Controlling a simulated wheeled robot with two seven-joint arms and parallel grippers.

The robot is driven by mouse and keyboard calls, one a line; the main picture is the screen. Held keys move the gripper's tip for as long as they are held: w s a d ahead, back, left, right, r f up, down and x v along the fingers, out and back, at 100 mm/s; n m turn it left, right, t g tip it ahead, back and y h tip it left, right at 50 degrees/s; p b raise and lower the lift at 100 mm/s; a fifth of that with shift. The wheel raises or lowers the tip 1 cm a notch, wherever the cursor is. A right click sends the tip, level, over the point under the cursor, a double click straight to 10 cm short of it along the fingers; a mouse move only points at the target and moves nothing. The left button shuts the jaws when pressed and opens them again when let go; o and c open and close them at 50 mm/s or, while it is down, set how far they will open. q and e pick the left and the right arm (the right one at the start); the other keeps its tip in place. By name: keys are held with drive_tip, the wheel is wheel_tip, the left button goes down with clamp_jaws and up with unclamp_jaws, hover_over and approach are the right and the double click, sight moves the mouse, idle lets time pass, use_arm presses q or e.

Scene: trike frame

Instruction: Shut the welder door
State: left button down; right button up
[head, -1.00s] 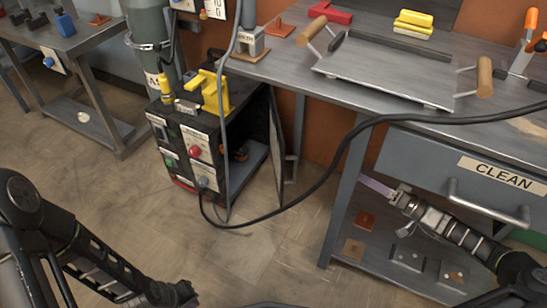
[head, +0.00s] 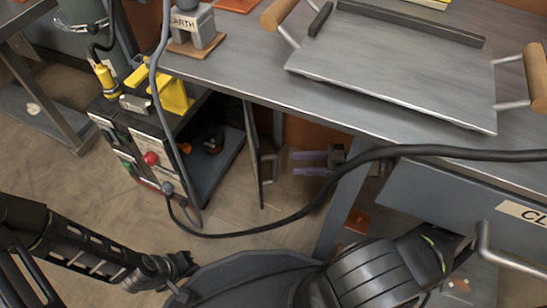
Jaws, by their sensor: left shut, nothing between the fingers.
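The welder (head: 140,148) stands on the floor at the left, a dark box with a pale control face. Its right side is open, showing a dark interior. The welder door (head: 252,150) stands open, seen almost edge-on, with a handle (head: 268,168) on its right face. My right gripper (head: 297,163) is just right of that handle, its two purple fingers spread and pointing left at the door. It appears empty, with a small gap to the handle. My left gripper (head: 184,265) is low at the left, shut and away from the door.
A black cable (head: 310,205) loops from the welder's front below the door and across to the right. The workbench (head: 270,80) overhangs the door and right gripper. A grey drawer (head: 430,200) is at the right. Floor before the welder is clear.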

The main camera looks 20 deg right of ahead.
sight(275, 163)
drive_tip(key=b+x, duration=0.2)
drive_tip(key=x, duration=0.5)
drive_tip(key=shift+w+a, duration=0.15)
drive_tip(key=shift+a, duration=0.2)
drive_tip(key=shift+c, duration=0.4)
clamp_jaws()
idle(0.9)
